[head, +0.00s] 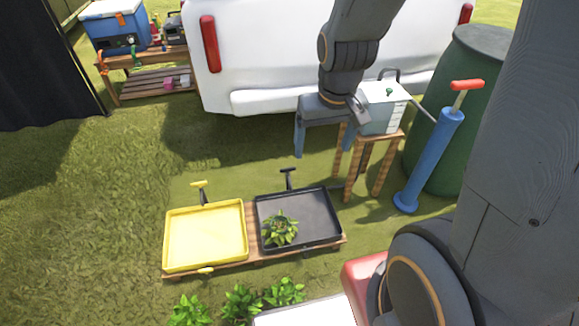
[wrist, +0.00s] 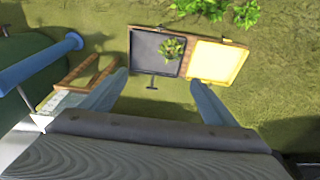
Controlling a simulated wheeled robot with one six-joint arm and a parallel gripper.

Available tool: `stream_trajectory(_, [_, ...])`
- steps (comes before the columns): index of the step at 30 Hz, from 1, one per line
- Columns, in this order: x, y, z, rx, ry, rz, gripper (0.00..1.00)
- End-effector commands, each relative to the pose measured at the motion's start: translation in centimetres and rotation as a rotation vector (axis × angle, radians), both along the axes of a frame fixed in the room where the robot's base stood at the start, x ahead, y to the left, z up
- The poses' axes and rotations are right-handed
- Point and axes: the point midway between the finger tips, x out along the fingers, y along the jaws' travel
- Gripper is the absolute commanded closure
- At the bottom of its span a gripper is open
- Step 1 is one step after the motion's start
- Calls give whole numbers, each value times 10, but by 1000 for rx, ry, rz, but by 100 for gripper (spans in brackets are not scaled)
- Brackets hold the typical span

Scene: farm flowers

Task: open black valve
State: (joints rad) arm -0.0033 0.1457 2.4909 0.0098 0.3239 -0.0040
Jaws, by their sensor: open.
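The black valve (head: 289,179) is a small T-shaped handle on a short stem at the back edge of the black tray (head: 325,233). In the wrist view the black valve (wrist: 152,83) shows between my fingers, below the black tray (wrist: 143,51). My gripper (head: 323,153) is open and empty. In the head view it hangs above and to the right of the valve, in front of the white vehicle. It is apart from the valve. In the wrist view my gripper's fingers (wrist: 158,78) are spread wide on either side of it.
A blue pump (head: 431,163), a green barrel (head: 478,75) and a wooden stool (head: 354,168) bearing a white box (head: 380,115) stand right. Grass lies open at left.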

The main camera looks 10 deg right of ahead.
Motion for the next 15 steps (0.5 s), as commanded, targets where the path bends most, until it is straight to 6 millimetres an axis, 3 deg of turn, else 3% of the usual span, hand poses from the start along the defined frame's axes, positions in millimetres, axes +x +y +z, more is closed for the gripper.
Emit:
stream_trajectory(1, [23,-2,-31,0,-33,-5,19])
stream_trajectory(15, [203,-4,-197,-2,-427,-7,19])
